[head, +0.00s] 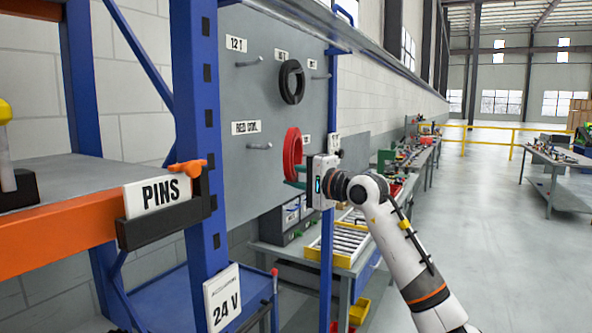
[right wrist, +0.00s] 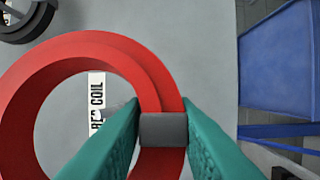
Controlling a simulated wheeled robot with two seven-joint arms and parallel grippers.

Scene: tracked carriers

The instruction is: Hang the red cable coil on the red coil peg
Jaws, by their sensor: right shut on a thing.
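The red cable coil (head: 290,155) is upright in front of the grey panel, just right of the peg labelled RED COIL (head: 259,146). In the head view, that peg is bare and the coil is beside it, not around it. My right gripper (head: 299,178) is shut on the coil's near edge. In the right wrist view, its green fingers (right wrist: 163,112) stand on both sides of a dark grey band on the red coil (right wrist: 88,48). The RED COIL label (right wrist: 97,95) shows through the coil's opening there. My left gripper is not in view.
A black coil (head: 291,82) hangs higher on the panel (head: 235,100), with bare pegs left (head: 248,63) and right (head: 322,76) of it. A blue post (head: 327,235) stands close to my right gripper. A bench (head: 345,245) with rollers is below. The floor to the right is free.

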